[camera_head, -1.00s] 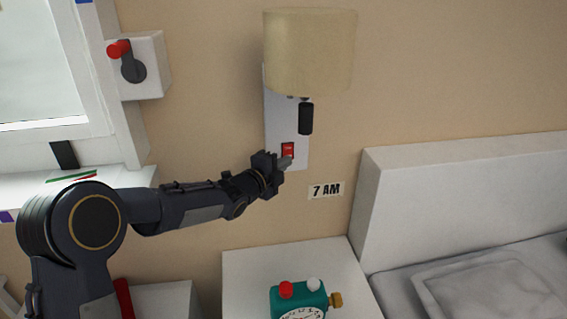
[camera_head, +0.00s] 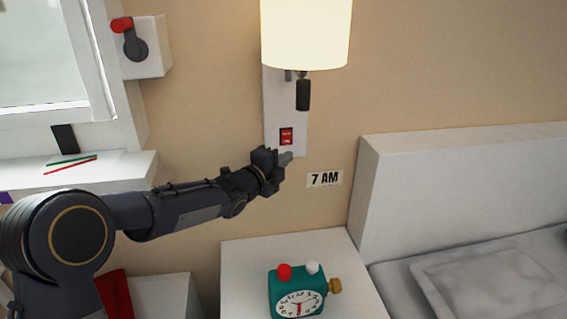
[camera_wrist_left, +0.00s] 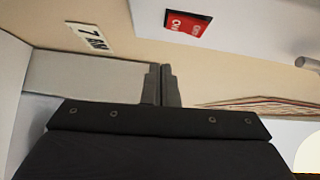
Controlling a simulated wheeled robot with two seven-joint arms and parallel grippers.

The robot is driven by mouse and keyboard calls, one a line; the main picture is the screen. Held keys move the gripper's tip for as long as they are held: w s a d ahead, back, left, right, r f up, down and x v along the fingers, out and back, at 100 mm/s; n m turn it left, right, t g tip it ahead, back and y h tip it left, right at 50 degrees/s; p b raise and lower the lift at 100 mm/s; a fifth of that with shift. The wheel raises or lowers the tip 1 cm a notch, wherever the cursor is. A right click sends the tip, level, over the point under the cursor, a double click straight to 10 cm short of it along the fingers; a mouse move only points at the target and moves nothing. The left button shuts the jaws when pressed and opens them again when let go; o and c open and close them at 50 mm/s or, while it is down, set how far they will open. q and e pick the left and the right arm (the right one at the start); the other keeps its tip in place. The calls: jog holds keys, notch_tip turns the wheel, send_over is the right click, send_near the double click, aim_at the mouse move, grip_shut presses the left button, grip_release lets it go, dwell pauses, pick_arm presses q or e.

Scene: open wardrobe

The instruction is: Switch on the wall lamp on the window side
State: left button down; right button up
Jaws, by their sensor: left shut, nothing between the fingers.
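The wall lamp (camera_head: 306,35) hangs on the wall between the window and the bed. Its shade glows bright. Its red rocker switch (camera_head: 286,136) sits low on the white wall plate (camera_head: 271,105). The switch also shows at the top of the left wrist view (camera_wrist_left: 187,24), with white lettering on it. My left gripper (camera_head: 287,158) is shut and empty, just below the switch and apart from it. In the left wrist view its fingertips (camera_wrist_left: 161,70) are together. My right gripper is not in view.
A teal alarm clock (camera_head: 297,292) stands on the white nightstand (camera_head: 240,262) below. A "7 AM" sign (camera_head: 324,179) is on the wall. The bed's headboard (camera_head: 440,185) is at the right. A box with a red-tipped lever (camera_head: 133,45) is beside the window at the left.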

pick_arm(q)
jog(key=v, duration=0.9)
jog(key=shift+a+f+b, duration=0.25)
jog(key=shift+f+b, duration=0.1)
jog(key=shift+f, duration=0.3)
